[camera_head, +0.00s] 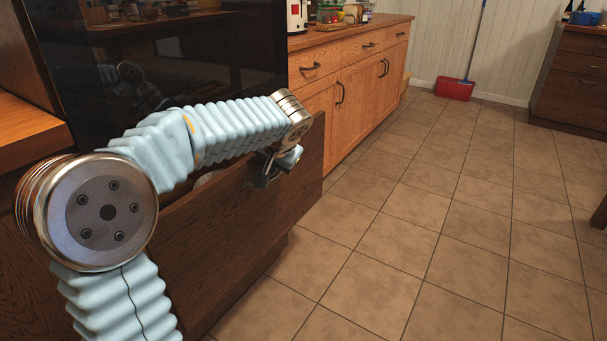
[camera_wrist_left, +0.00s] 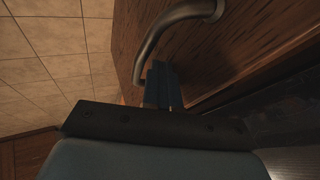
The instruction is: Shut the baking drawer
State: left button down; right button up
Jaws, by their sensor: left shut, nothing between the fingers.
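The baking drawer (camera_head: 215,235) has a dark wood front below the black oven. It stands pulled out from the cabinet, and my arm hides much of its inside. In the left wrist view the wooden drawer front (camera_wrist_left: 215,65) shows with a curved metal handle (camera_wrist_left: 168,32). My left gripper (camera_head: 262,178) is at the drawer front, near its upper edge toward the far end. Its fingers also show in the left wrist view (camera_wrist_left: 161,84), shut and empty, close beside one end of the handle. I cannot tell if they touch it. My right gripper is not in view.
The black oven (camera_head: 180,60) stands behind my left arm. Light wood cabinets (camera_head: 345,95) continue to the back, with items on the counter. The tiled floor (camera_head: 430,220) on the right is clear.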

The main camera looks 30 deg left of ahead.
pick_arm(q)
jog(key=a+p, duration=0.2)
jog(key=a, duration=0.9)
jog(key=shift+w, duration=0.45)
jog(key=shift+a, duration=0.1)
